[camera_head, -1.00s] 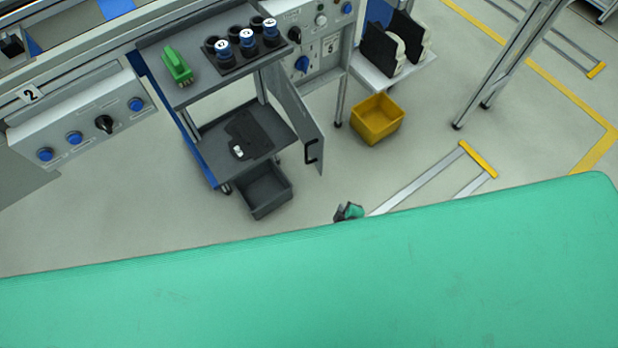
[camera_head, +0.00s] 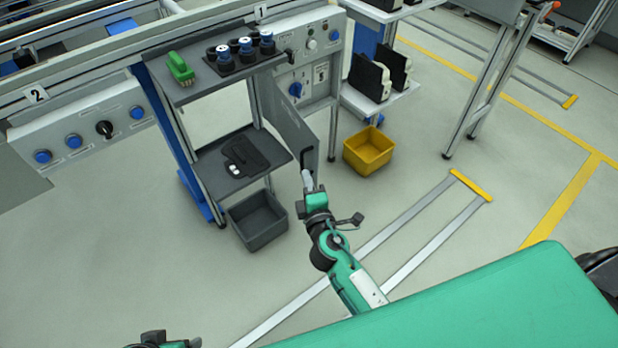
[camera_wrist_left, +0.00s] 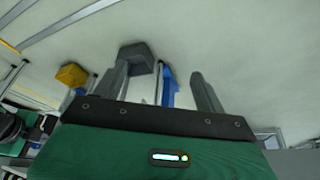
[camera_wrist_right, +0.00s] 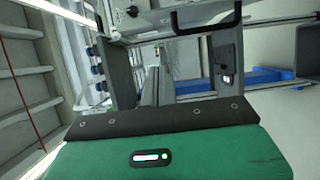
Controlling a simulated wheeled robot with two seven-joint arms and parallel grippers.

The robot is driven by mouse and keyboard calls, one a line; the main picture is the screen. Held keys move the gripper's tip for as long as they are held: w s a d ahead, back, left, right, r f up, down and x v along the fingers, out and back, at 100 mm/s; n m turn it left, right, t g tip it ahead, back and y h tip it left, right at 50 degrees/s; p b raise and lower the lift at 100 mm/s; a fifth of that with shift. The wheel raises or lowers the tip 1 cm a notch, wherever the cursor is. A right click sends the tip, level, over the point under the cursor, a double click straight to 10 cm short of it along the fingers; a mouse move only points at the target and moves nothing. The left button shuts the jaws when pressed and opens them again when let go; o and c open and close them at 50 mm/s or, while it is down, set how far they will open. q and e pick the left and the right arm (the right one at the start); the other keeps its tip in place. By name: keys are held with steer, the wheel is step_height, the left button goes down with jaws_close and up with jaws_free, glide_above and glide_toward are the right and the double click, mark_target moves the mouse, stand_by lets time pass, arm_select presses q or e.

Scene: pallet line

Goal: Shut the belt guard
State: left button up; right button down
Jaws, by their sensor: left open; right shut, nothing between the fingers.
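The belt guard appears to be the grey hinged panel (camera_head: 287,122) beside the shelf unit in the head view. It stands swung out from the frame, toward me. Its dark handle (camera_head: 306,162) is at the near edge, partly covered by my right gripper (camera_head: 307,182). A black bar handle (camera_wrist_right: 207,27) shows at the top of the right wrist view, just beyond the fingers. My right gripper is shut with nothing in it; contact with the handle cannot be told. My left gripper (camera_wrist_left: 160,90) is open and empty, over the floor; part of its arm shows at the head view's bottom edge.
A dark grey bin (camera_head: 256,220) and a yellow bin (camera_head: 368,150) sit on the floor near the panel. Control panels with blue knobs line the left.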

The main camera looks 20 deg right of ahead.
mark_target(314, 152)
arm_select(q)
steer(key=shift+p+x, duration=0.6)
steer(key=shift+x, duration=0.6)
arm_select(e)
steer(key=w+d, duration=0.1)
steer(key=w, duration=0.2)
steer(key=w+d, duration=0.2)
steer(key=w, duration=0.1)
steer(key=w+d, duration=0.1)
steer(key=w, duration=0.2)
steer(key=shift+d, duration=0.3)
arm_select(q)
steer(key=shift+s+a+f, duration=0.1)
steer(key=shift+s+a, duration=0.05)
steer(key=shift+s, duration=0.05)
